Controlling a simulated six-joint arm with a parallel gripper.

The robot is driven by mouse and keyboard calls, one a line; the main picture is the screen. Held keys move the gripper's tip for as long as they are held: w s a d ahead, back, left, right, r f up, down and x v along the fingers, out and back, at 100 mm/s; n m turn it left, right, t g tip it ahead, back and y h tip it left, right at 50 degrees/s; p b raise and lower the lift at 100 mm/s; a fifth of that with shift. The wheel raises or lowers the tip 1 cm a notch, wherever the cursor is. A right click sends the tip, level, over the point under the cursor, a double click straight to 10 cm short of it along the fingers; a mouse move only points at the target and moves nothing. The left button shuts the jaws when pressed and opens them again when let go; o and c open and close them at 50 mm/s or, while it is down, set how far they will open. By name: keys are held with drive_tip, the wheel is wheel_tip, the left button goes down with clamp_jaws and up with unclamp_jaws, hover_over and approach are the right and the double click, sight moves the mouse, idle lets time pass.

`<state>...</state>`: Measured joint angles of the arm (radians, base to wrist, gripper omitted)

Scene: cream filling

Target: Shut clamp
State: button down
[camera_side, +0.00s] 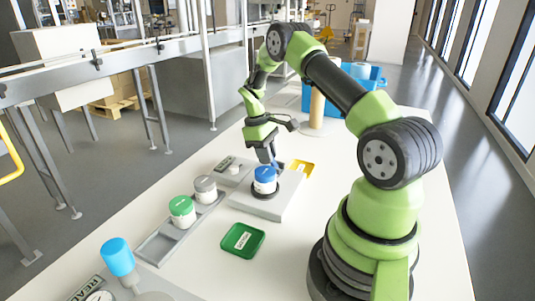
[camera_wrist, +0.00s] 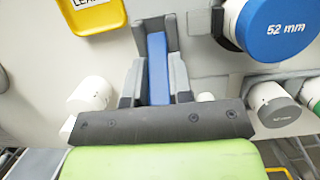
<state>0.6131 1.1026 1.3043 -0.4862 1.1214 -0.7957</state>
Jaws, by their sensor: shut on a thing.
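A white jar with a blue lid (camera_side: 265,173) stands upright on a pale grey block (camera_side: 268,208), inside a dark ring-shaped clamp (camera_side: 264,191). In the wrist view the lid (camera_wrist: 283,28) reads 52 mm, and part of the dark clamp (camera_wrist: 228,42) shows at its left side. My gripper (camera_side: 270,161) is low, right beside the jar. In the wrist view my gripper (camera_wrist: 155,45) is shut on a blue lever (camera_wrist: 158,72), which stands between its grey fingers. How the lever joins the clamp is hidden, and I cannot tell whether the clamp is fully closed.
Jars with a green lid (camera_side: 181,205) and a grey lid (camera_side: 205,184) stand in a grey rack to the left. A yellow tray (camera_side: 301,169) lies close behind the block, a green tray (camera_side: 243,239) in front. A blue-topped lamp (camera_side: 117,257) stands front left.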

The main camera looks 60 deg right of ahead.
drive_tip(key=c, duration=1)
unclamp_jaws()
drive_tip(key=v, duration=1)
drive_tip(key=s+a+r+m+t, duration=0.25)
drive_tip(key=a+r+t, duration=0.25)
drive_tip(key=a+r, duration=1)
drive_tip(key=s+a+t, duration=0.1)
drive_tip(key=s+a, duration=0.2)
drive_tip(key=s, duration=0.1)
drive_tip(key=s+a+r+m+t+y, duration=0.1)
drive_tip(key=s+a+t, duration=0.1)
drive_tip(key=s+a, duration=0.2)
drive_tip(key=s+a+t+y, duration=0.1)
drive_tip(key=s+a+t, duration=0.1)
drive_tip(key=s, duration=0.3)
drive_tip(key=shift+s+a+r+m, duration=0.1)
drive_tip(key=shift+s+a+m, duration=0.1)
drive_tip(key=shift+a, duration=0.2)
drive_tip(key=shift+s+a+r+m, duration=0.1)
drive_tip(key=shift+s+a, duration=0.1)
drive_tip(key=shift+a, duration=0.15)
